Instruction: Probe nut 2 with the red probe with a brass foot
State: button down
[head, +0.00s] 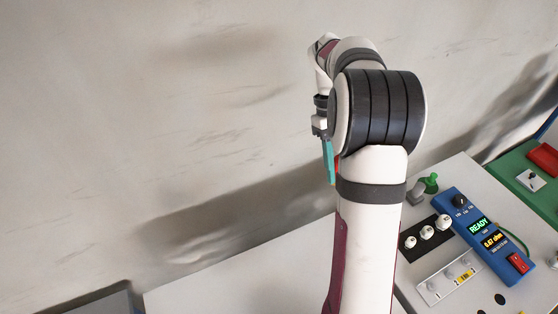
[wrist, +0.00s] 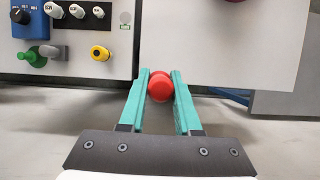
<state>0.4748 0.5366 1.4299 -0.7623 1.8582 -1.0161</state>
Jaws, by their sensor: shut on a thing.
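My gripper (wrist: 160,74) has teal fingers shut on a red, round-ended thing, seemingly the red probe (wrist: 160,88), in the wrist view. Its brass foot is not visible. In the head view my gripper (head: 328,160) hangs beyond my arm over the far side of the table, away from the panels. A pale plate (head: 448,278) with a row of small studs, number marks and a yellow label lies at the right. These may be the nuts; I cannot read clearly which is nut 2. Nothing shows the probe touching them.
A blue meter (head: 488,238) reads READY and 0.47 ohm. Three white knobs (head: 427,233) stand on a black strip beside it, with green (head: 431,183) and grey (head: 416,192) pieces behind. A yellow-ringed button (wrist: 99,53) shows in the wrist view. A green board (head: 530,185) lies far right.

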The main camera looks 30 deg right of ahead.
jog(key=s+d+f, duration=0.3)
jog(key=s+d, duration=0.3)
jog(key=d, duration=0.1)
jog(key=s+d+f, duration=0.3)
jog(key=s+d, duration=0.2)
jog(key=d, duration=0.2)
jog(key=s+d+f, duration=0.3)
jog(key=s+d, duration=0.1)
jog(key=s, duration=0.4)
jog(key=s+d+f, duration=0.3)
jog(key=s+f, duration=0.1)
jog(key=s, duration=0.4)
jog(key=shift+w+f, duration=0.15)
jog(key=shift+f, duration=1.05)
jog(key=shift+w+f, duration=0.15)
jog(key=shift+f, duration=1)
jog(key=shift+f, duration=0.35)
notch_tip(320, 180, up, 6)
